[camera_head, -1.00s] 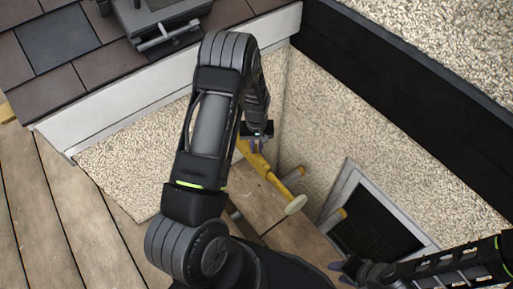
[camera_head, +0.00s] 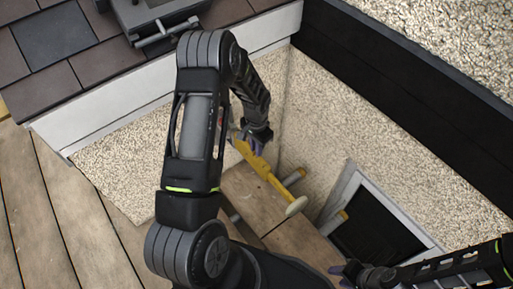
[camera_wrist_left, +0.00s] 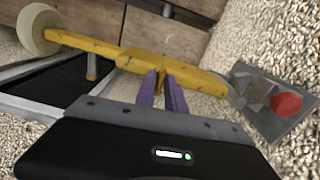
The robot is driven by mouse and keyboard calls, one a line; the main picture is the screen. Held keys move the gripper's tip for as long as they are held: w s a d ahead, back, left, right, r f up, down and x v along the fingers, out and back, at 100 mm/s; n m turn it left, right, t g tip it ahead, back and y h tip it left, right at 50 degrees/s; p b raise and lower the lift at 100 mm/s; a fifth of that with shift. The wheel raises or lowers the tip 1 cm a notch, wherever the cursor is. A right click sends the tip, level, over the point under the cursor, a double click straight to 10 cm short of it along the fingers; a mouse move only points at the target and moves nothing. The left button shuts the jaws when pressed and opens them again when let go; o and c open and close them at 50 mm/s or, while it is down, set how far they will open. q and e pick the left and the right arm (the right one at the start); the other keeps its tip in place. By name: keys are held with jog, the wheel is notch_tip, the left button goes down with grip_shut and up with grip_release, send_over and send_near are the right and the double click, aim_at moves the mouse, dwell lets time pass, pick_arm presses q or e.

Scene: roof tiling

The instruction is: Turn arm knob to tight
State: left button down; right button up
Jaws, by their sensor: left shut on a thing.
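A yellow arm (camera_head: 268,172) stands off the pebbled wall, with a cream round disc (camera_head: 296,206) at its near end. In the left wrist view the yellow arm (camera_wrist_left: 110,50) runs to a grey bracket with a red round part (camera_wrist_left: 287,105). A small yellow arm knob (camera_wrist_left: 161,70) sits between my purple fingertips on the bar. My left gripper (camera_head: 256,142) is shut on it; it also shows in the left wrist view (camera_wrist_left: 162,88). The knob is hidden in the head view. My right gripper (camera_head: 345,270) is low at right, apart from the arm; its jaw opening is unclear.
Wooden planks (camera_head: 262,205) lie under the yellow arm. A white-framed dark window (camera_head: 378,235) is in the pebbled wall at right. Roof tiles (camera_head: 55,40) and a grey box with a bar (camera_head: 160,20) are at upper left. A dark beam (camera_head: 400,95) runs along the upper right.

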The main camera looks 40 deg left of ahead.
pick_arm(q)
jog(key=shift+m, duration=0.5)
jog(key=c, duration=1.5)
grip_release()
jog(key=shift+c, duration=0.2)
notch_tip(320, 180, up, 8)
jog(key=shift+f+p, duration=0.1)
jog(key=shift+p, duration=0.7)
